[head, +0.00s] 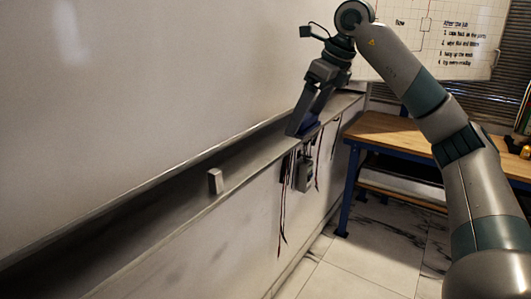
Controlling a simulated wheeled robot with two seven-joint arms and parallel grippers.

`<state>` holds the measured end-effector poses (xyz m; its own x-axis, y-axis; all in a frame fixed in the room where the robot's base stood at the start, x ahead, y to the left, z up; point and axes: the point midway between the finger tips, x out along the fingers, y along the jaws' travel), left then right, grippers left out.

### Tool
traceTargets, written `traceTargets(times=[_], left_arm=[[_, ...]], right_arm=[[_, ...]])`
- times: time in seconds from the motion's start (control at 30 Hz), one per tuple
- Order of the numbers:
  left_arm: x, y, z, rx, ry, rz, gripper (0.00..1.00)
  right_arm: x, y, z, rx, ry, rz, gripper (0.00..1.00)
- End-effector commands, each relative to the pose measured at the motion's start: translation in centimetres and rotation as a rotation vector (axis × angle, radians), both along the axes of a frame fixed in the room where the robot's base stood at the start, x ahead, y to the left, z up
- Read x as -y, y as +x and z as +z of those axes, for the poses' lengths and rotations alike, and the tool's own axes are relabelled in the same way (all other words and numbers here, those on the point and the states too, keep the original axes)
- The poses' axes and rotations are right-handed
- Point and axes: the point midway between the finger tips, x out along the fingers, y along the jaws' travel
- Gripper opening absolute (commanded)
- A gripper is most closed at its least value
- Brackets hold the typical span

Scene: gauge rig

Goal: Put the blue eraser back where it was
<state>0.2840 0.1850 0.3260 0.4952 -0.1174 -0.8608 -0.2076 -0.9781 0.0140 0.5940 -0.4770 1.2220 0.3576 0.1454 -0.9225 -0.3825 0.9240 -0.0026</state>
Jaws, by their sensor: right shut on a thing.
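My right gripper (302,122) points down at the ledge below the large pale board and is shut on the blue eraser (311,128). Only a small dark blue part of the eraser shows beside the fingers; the rest is hidden. It is at the level of the ledge (252,157), but I cannot tell whether it touches it. My left gripper is not in view.
A small pale block (215,181) stands on the ledge, nearer to me. Dark cords and a grey box (304,174) hang below the ledge. A wooden workbench (395,132) with blue legs stands at the right. A whiteboard with writing (462,40) is behind.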

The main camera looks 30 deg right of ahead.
Motion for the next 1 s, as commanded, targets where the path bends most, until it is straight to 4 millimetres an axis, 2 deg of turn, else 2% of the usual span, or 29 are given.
traceTargets(times=[0.17, 0.5, 0.6, 0.73, 1.0], left_arm=[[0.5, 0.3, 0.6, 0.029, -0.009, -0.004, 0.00], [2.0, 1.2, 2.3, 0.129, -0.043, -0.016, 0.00], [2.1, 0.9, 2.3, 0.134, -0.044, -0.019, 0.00], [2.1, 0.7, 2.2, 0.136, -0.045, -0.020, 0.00], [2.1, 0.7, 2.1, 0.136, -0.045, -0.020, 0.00]], right_arm=[[-1.2, 2.1, -1.3, -0.002, 0.000, 0.001, 0.63], [-4.2, 7.6, -5.0, -0.002, 0.001, 0.002, 0.63], [-4.9, 8.7, -5.8, -0.002, 0.000, 0.001, 0.63], [-5.2, 9.5, -6.4, -0.001, 0.000, 0.000, 0.63], [-5.3, 9.7, -6.6, 0.000, 0.000, 0.000, 0.63]])
